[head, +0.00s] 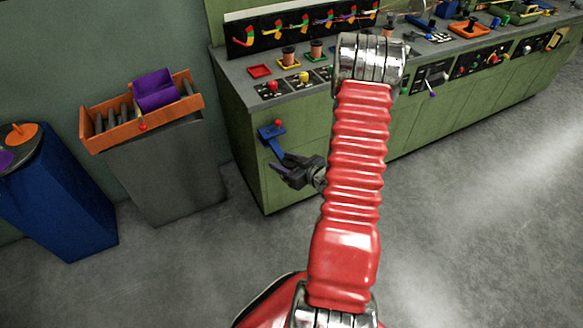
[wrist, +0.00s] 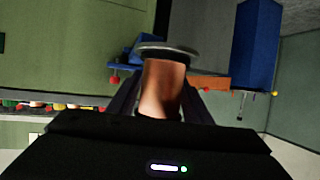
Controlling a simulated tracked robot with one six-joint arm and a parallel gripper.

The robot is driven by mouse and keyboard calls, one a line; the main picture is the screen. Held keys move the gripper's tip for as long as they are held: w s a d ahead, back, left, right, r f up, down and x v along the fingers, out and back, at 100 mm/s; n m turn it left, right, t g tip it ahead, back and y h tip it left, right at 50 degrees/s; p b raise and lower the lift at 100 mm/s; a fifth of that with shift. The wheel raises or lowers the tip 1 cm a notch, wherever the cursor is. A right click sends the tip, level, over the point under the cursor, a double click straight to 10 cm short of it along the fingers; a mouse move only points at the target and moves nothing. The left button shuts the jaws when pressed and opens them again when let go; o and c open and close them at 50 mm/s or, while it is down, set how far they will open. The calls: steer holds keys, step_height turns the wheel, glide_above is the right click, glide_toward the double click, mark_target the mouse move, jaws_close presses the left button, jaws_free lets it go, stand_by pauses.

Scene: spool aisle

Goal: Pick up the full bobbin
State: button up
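A bobbin (wrist: 160,95) with a copper-coloured winding and a grey end flange (wrist: 168,49) shows close up in the wrist view. It sits between the two dark fingers of my gripper (wrist: 163,98), which close around its sides. In the head view my gripper (head: 283,172) is in front of the green counter, low and clear of the top, pointing left. The bobbin in it cannot be made out there. Two more copper bobbins stand on the counter, one on a yellow tray (head: 288,67) and one on a green tray (head: 318,57).
The green counter (head: 262,178) runs along the back, with a blue bracket (head: 272,143) on its front near my gripper. An orange crate (head: 112,135) with a purple box (head: 153,90) tops a grey stand at left. A blue bin (head: 65,205) stands far left. The floor is clear.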

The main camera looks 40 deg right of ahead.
steer(key=c, duration=0.8)
steer(key=shift+r, duration=0.1)
steer(key=shift+r, duration=4.95)
